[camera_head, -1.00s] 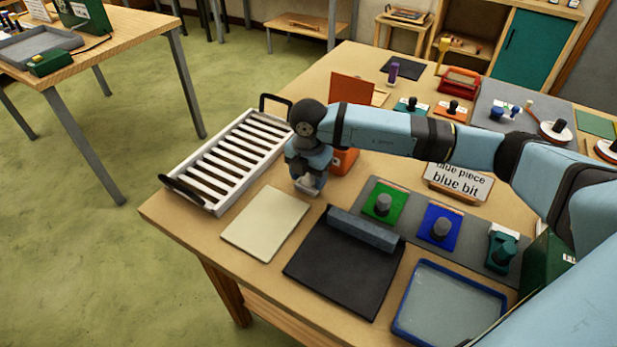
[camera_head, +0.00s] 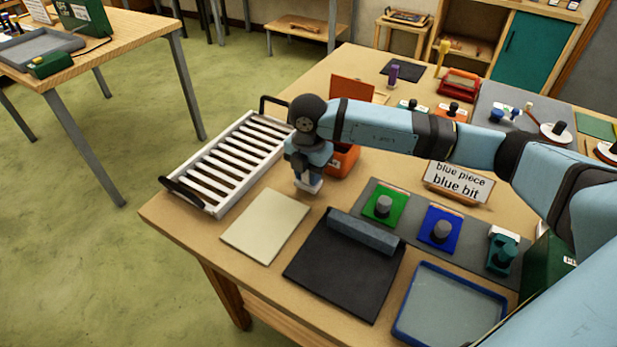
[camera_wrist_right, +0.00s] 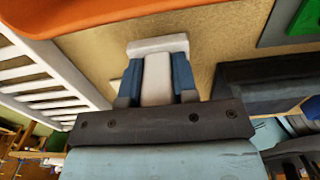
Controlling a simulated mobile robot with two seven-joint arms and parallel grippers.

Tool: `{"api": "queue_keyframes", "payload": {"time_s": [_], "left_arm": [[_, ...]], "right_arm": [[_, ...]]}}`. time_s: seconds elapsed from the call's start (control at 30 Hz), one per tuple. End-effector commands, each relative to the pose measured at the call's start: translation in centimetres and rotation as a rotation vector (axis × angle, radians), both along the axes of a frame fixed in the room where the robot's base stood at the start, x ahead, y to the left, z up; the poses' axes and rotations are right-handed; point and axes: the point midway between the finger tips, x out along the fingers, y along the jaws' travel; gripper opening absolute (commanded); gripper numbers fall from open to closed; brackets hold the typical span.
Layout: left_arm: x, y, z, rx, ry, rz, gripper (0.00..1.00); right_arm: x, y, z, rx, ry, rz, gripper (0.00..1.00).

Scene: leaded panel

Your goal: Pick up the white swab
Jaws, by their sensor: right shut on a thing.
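The white swab (camera_wrist_right: 157,78) is between the two blue fingers of my right gripper (camera_wrist_right: 157,84) in the right wrist view. It has a pale upright body and a wider white bar at its far end. My right gripper is shut on it. In the head view the white end of the swab (camera_head: 308,187) shows just below my right gripper (camera_head: 309,175), over the table between the white rack and the dark mat. Whether its end touches the table I cannot tell. My left gripper is not in view.
A white slatted rack (camera_head: 212,204) stands to the left and an orange container (camera_head: 343,160) close behind the gripper. A cream sheet (camera_head: 265,224) and a dark mat (camera_head: 335,283) lie in front. A blue-rimmed tray (camera_head: 398,328) and a sign (camera_head: 459,183) are to the right.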

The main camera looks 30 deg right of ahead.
Motion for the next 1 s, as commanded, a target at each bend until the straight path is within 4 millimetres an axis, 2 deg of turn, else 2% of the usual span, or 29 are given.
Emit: {"api": "queue_keyframes", "payload": {"time_s": [0.6, 0.8, 1.0], "left_arm": [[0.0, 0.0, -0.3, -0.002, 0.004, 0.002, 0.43], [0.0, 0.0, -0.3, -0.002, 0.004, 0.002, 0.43], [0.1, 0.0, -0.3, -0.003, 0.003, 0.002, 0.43]], "right_arm": [[0.1, 0.0, 14.4, 0.001, -0.005, 0.000, 0.04], [0.0, 0.0, 17.1, 0.000, -0.002, 0.000, 0.04], [0.0, 0.0, 18.2, 0.000, -0.001, -0.001, 0.04]]}}
